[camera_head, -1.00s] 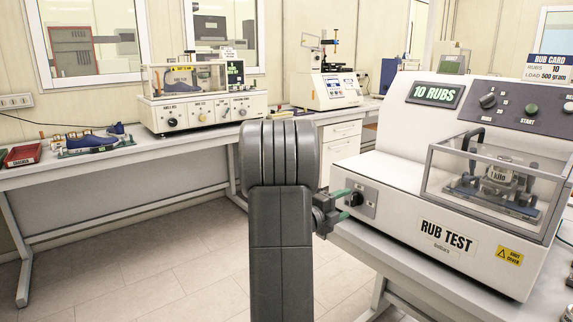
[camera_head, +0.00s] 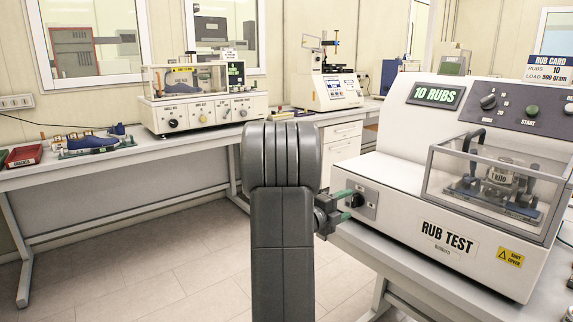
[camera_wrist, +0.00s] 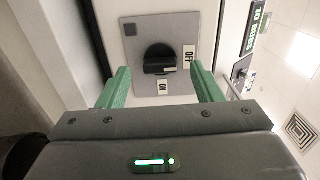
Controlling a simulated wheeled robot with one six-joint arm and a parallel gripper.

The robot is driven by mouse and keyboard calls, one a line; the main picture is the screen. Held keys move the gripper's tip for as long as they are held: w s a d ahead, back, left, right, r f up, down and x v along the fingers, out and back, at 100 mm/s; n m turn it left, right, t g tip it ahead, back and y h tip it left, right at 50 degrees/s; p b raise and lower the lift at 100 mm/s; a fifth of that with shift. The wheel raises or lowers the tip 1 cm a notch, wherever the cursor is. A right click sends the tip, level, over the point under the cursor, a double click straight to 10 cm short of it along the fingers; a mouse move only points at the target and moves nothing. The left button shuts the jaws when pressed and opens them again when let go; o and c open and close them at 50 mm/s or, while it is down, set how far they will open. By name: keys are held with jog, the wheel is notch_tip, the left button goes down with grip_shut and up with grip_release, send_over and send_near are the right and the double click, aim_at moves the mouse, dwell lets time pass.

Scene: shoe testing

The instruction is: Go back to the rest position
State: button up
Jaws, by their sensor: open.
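My gripper (camera_head: 345,204) is open at the left side of the rub test machine (camera_head: 400,180), with its green fingers close to the black knob (camera_head: 355,200). In the wrist view my gripper (camera_wrist: 162,84) has its fingers wide apart, and the knob (camera_wrist: 158,58) shows between and beyond them on a grey plate. The plate has an OFF label (camera_wrist: 188,56) to the right and an ON label (camera_wrist: 163,87) below. Nothing is held. Contact between fingers and knob cannot be told.
The rub machine's clear cover (camera_head: 495,185) is down over a 1 kilo weight (camera_head: 500,176). Its display (camera_head: 435,95) reads 10 RUBS. A back bench (camera_head: 110,163) holds a blue shoe (camera_head: 92,142), a red tray (camera_head: 24,155) and testers. Floor (camera_head: 165,265) at left is clear.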

jog(key=v, duration=1.1)
jog(key=x, duration=1.3)
jog(key=shift+w+d, duration=0.1)
jog(key=shift+d, duration=0.1)
jog(key=shift+w+d+f, duration=0.1)
jog(key=shift+w+d, duration=0.15)
jog(key=shift+s+a+m, duration=0.1)
jog(key=shift+a+m, duration=0.05)
jog(key=shift+m, duration=0.95)
jog(key=m+b, duration=0.1)
jog(key=m, duration=0.6)
jog(key=shift+r, duration=0.25)
jog(key=m+p, duration=0.1)
jog(key=m, duration=0.3)
jog(key=shift+s+r+m+p, duration=0.1)
jog(key=shift+m+p, duration=0.2)
jog(key=m+p, duration=0.3)
jog(key=shift+m, duration=0.6)
